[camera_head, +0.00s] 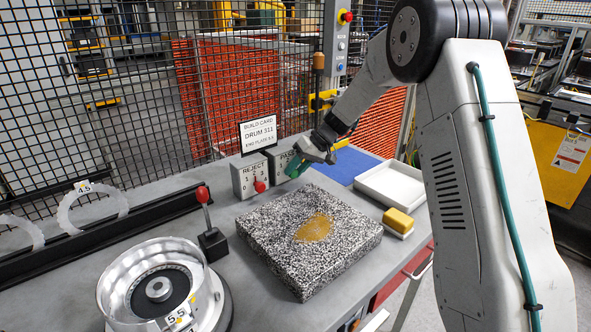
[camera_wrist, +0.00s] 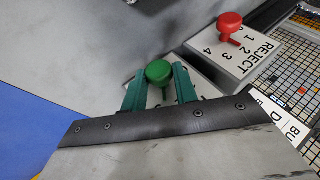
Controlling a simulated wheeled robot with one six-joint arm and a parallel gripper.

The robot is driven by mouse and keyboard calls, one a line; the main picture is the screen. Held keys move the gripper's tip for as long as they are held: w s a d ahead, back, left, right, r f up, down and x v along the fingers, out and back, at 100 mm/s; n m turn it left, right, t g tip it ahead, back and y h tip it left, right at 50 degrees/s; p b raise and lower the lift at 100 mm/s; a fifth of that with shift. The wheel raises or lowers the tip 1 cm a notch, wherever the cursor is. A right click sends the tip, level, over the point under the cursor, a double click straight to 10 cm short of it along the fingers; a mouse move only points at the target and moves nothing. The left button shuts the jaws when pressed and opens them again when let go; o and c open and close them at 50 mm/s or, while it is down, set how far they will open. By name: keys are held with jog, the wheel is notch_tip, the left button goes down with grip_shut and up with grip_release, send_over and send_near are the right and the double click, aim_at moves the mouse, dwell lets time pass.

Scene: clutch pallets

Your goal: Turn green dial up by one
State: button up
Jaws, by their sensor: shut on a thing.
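The green dial (camera_wrist: 158,72) is a round green knob on a light grey box (camera_wrist: 200,80). In the wrist view it sits between the two teal fingers of my gripper (camera_wrist: 160,88), which are shut on it. In the head view my gripper (camera_head: 303,166) is at the box labelled PASS (camera_head: 281,161), and its fingers hide most of the dial. The pointer and numbers of the green dial are covered, so I cannot read its setting.
The REJECT box (camera_head: 249,177) with a red dial (camera_head: 259,186) stands just left. A speckled granite block (camera_head: 275,255), a metal drum (camera_head: 118,279), a red-knobbed lever (camera_head: 203,196), a white tray (camera_head: 390,187) and a yellow sponge (camera_head: 398,220) are on the table.

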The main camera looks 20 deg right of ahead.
jog(key=shift+d+f+m+g+y, duration=0.2)
jog(key=shift+m+g+y, duration=0.1)
jog(key=shift+y, duration=0.9)
jog(key=o, duration=1)
jog(key=shift+c, duration=0.2)
jog(key=w+v, duration=0.1)
jog(key=v, duration=0.6)
jog(key=shift+s+d+r, duration=0.2)
jog(key=shift+s+d, duration=0.2)
